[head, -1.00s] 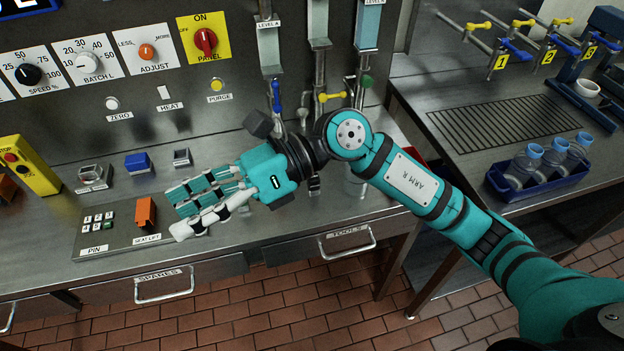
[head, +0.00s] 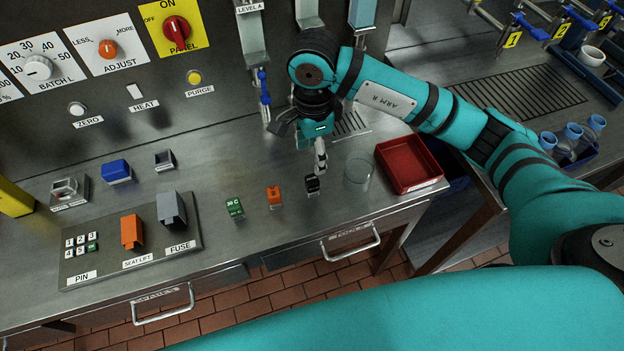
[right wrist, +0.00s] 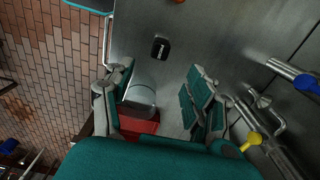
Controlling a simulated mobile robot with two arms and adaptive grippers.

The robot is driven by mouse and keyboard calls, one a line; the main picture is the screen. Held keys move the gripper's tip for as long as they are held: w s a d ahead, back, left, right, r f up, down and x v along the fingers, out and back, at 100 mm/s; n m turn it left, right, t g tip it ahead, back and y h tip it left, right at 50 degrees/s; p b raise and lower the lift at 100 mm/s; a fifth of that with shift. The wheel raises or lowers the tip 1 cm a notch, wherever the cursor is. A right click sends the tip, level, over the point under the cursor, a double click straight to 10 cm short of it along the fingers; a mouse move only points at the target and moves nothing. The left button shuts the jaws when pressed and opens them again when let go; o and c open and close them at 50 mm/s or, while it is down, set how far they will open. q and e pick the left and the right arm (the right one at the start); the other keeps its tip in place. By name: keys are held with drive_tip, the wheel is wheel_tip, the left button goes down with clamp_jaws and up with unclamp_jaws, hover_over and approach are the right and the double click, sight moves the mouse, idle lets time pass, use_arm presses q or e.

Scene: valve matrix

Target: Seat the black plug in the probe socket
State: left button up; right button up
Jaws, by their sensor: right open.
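The black plug (head: 312,185) stands on the steel bench, to the right of the orange and green plugs. It also shows in the right wrist view (right wrist: 160,47), beyond the fingertips. My right gripper (head: 320,158) points down just above and behind the plug; its fingers are spread and empty in the right wrist view (right wrist: 158,77). Several metal or blue sockets sit at the left of the bench, among them a silver one with a label (head: 68,190). The labels are too small to read, so I cannot tell which is the probe socket. My left gripper is out of view.
A clear glass (head: 358,174) and a red tray (head: 408,165) stand right of the plug. The orange plug (head: 273,196) and green plug (head: 235,208) are left of it. Blue-handled valve (head: 264,88) is behind. A raised panel (head: 100,262) with covers lies front left.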

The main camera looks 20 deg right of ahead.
sight(312, 178)
drive_tip(key=f, duration=0.3)
drive_tip(key=shift+w+f+p, duration=0.15)
drive_tip(key=shift+w+p, duration=0.05)
drive_tip(key=shift+p, duration=0.2)
drive_tip(key=shift+f, duration=0.65)
drive_tip(key=shift+s+f+p, duration=0.1)
drive_tip(key=shift+f+p, duration=0.1)
drive_tip(key=shift+p, duration=0.2)
wheel_tip(312, 178, down, 4)
drive_tip(key=shift+s+a+f+p, duration=0.15)
drive_tip(key=shift+f+p, duration=0.1)
drive_tip(key=shift+p, duration=0.95)
drive_tip(key=shift+f, duration=0.2)
drive_tip(key=c, duration=0.6)
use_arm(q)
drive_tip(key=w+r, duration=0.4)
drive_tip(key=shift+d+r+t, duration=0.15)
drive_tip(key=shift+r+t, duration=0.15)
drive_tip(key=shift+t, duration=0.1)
use_arm(e)
clamp_jaws()
